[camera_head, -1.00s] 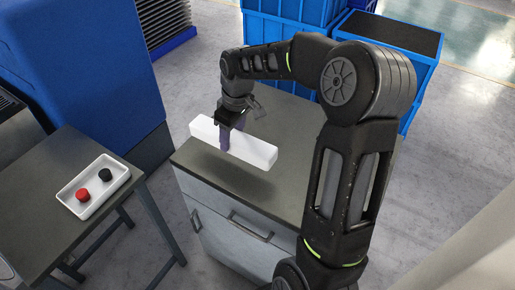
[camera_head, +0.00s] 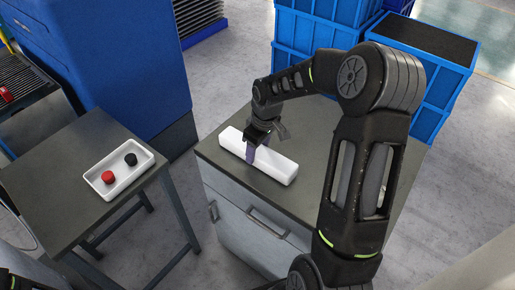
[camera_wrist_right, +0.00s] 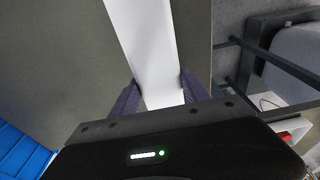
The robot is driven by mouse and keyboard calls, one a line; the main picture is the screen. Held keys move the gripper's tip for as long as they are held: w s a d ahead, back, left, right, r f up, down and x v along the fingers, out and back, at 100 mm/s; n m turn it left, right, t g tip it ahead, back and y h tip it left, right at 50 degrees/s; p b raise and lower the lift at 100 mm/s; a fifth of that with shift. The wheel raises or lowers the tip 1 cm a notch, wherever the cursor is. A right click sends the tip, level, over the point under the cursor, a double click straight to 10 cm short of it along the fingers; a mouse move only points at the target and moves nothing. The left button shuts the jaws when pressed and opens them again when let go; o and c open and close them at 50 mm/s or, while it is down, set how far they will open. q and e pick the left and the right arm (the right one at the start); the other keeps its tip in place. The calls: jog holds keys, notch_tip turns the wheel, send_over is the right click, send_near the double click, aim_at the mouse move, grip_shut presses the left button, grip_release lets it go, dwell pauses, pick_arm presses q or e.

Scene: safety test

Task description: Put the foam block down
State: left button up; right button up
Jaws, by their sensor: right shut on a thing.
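The foam block (camera_head: 278,167) is a long white bar in the head view, low over the dark top of the grey cabinet (camera_head: 335,128), near its left front edge. I cannot tell for sure whether it touches the top. My right gripper (camera_head: 256,154) is shut on the block around its middle, coming from above. In the right wrist view the block (camera_wrist_right: 145,42) runs between the two purple fingers of the right gripper (camera_wrist_right: 158,98). My left gripper is not in view.
A dark side table (camera_head: 62,150) stands at the left with a white tray (camera_head: 97,186) holding a red and a black knob-like piece. A blue machine (camera_head: 105,60) is behind it. Blue crates (camera_head: 310,40) stand behind the cabinet. The cabinet top right of the block is clear.

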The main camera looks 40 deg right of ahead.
aim_at(262, 152)
jog(key=shift+f, duration=0.2)
jog(key=o, duration=1.3)
jog(key=shift+r, duration=0.1)
jog(key=shift+r, duration=0.1)
jog(key=r, duration=0.4)
jog(key=s+r, duration=0.1)
jog(key=r, duration=0.3)
jog(key=r+b, duration=0.1)
jog(key=r, duration=0.3)
jog(key=shift+s+d, duration=0.25)
jog(key=shift+s, duration=0.1)
